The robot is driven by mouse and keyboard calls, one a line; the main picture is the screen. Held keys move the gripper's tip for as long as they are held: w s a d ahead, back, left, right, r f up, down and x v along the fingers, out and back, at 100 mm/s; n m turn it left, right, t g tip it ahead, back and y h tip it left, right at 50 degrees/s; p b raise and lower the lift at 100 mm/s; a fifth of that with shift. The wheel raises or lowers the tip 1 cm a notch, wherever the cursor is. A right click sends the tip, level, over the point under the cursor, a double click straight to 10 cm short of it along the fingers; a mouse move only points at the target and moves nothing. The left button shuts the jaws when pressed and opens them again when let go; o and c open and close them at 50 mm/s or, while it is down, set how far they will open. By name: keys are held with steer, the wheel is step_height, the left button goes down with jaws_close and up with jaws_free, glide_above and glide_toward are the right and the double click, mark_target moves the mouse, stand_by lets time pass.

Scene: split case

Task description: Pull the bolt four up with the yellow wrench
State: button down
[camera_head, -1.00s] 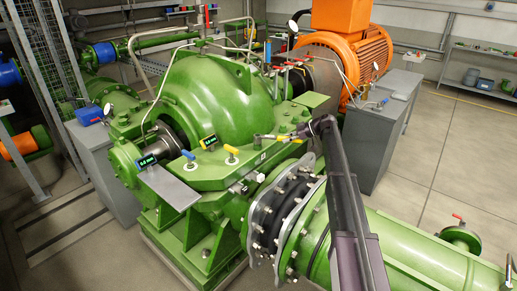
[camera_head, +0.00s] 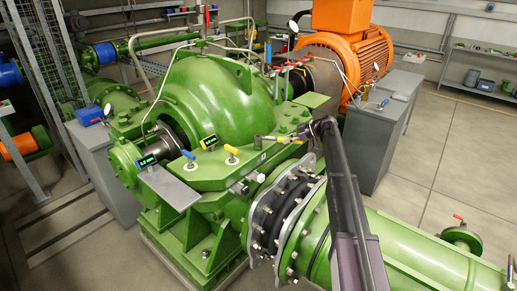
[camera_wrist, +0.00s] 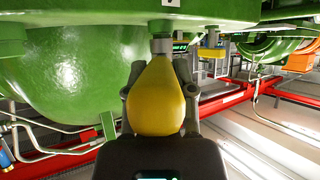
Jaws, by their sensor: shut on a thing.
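The yellow wrench is the rounded yellow body (camera_wrist: 157,100) filling the middle of the wrist view. A short metal piece (camera_wrist: 162,46) at its top meets the underside of a green flange edge (camera_wrist: 210,14). My gripper (camera_wrist: 159,88) is shut on the yellow body, one finger on each side. In the head view my gripper (camera_head: 268,139) is small, over the green casing flange (camera_head: 205,175) near its right end. A white label (camera_head: 263,156) is on the flange edge, too small to read. I cannot tell which bolt is number four; the wrench's seat is hidden there.
A blue-handled tool (camera_head: 188,155) and a yellow-handled one (camera_head: 231,154) stand on the flange left of my gripper. Two small readouts (camera_head: 146,161) (camera_head: 208,142) are nearby. The green dome (camera_head: 222,95) rises behind.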

steer(key=shift+f+b, duration=0.3)
stand_by(2.7)
steer(key=shift+s+a+m+t+h, duration=0.25)
steer(key=shift+s+a+m+t, duration=0.15)
steer(key=shift+s+m+t, duration=0.35)
steer(key=shift+s+a+m+t+h, duration=0.3)
steer(key=shift+s+a+m+t, duration=0.1)
steer(key=shift+s+m+t, duration=0.35)
steer(key=shift+s+a+m+t+h, duration=0.25)
steer(key=shift+s+a+m+t, duration=0.15)
steer(key=shift+s+m+t, duration=0.3)
stand_by(1.1)
steer(key=shift+d+r, duration=0.1)
steer(key=shift+r, duration=0.05)
stand_by(1.6)
